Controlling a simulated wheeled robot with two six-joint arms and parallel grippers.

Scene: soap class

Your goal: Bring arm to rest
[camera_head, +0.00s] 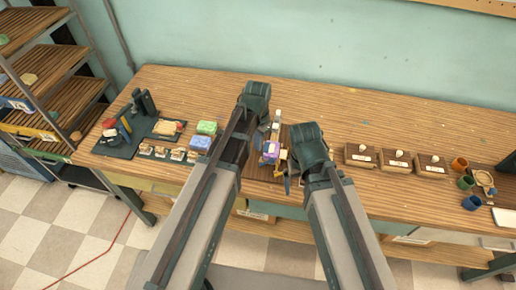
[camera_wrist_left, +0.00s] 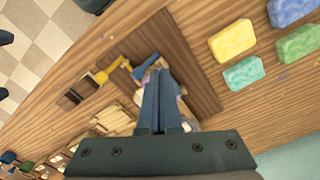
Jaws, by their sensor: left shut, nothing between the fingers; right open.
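My left arm reaches over the workbench (camera_head: 400,115) in the head view and hides much of its own gripper there. In the left wrist view, my left gripper (camera_wrist_left: 160,75) is shut with its fingers together and nothing between them. It points over a dark wooden board (camera_wrist_left: 190,62). A purple item shows behind the fingers; a purple block (camera_head: 271,148) also shows between my arms in the head view. My right arm bends over the bench to the right of this block. Its gripper (camera_head: 287,182) is open, small in view and partly hidden by the arm.
Green soap (camera_head: 207,127) and blue soap (camera_head: 200,143) lie left of my left arm. A dark stand (camera_head: 145,103) is further left. Wooden boxes (camera_head: 397,160) and colored cups (camera_head: 459,164) stand at the right. A shelf rack (camera_head: 45,70) is at the left. The rear bench is mostly clear.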

